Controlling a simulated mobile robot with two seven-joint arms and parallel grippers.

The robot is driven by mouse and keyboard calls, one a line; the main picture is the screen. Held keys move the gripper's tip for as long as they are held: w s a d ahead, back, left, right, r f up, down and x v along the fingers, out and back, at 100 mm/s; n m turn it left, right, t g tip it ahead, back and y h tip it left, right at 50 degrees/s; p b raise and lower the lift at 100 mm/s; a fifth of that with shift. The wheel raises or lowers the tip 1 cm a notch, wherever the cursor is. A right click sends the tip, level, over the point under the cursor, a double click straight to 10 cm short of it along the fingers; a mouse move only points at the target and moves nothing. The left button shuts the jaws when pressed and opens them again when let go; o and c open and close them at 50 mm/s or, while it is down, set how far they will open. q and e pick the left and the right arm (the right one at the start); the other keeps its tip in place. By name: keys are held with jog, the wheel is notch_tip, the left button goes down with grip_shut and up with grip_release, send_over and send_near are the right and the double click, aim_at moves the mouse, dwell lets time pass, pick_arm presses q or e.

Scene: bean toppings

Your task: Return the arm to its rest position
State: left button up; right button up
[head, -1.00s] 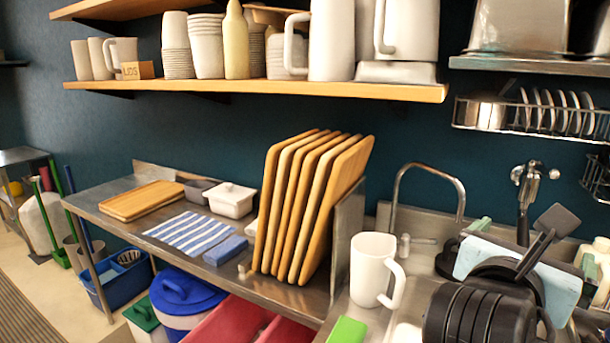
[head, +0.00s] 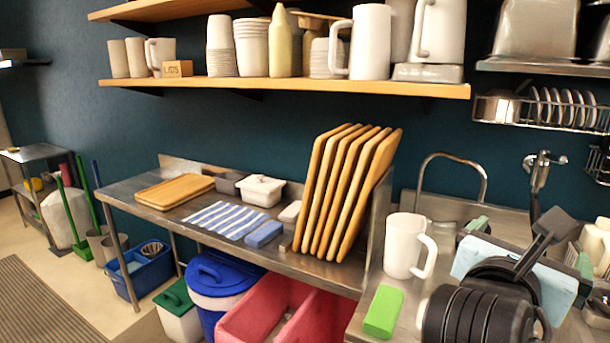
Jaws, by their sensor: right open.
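My left gripper is not in view.
A green sponge (head: 383,311) lies in front of the mug. Upright wooden boards (head: 335,200) stand left of it. A faucet (head: 470,165) rises behind. A wooden shelf (head: 300,86) holds cups above. Red bins (head: 262,308) stand below the steel table (head: 178,214).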

jog(key=w+a+f+t+y, duration=0.2)
jog(key=w+f+y, duration=0.35)
jog(key=f, duration=0.75)
jog(key=a+f+m+y, duration=0.2)
jog(key=f+m+y, duration=0.1)
jog(key=f, duration=0.7)
jog(key=a+f+m+y, duration=0.2)
jog(key=a+f+m, duration=0.1)
jog(key=f, duration=0.7)
jog(key=s+a+f+m+g+y, duration=0.2)
jog(key=s+f+m+y, duration=0.3)
jog(key=s+f+m, duration=1.2)
jog(key=s+f+g, duration=0.1)
jog(key=s+f, duration=0.3)
jog(key=shift+f, duration=0.3)
jog(key=shift+s+d, duration=0.1)
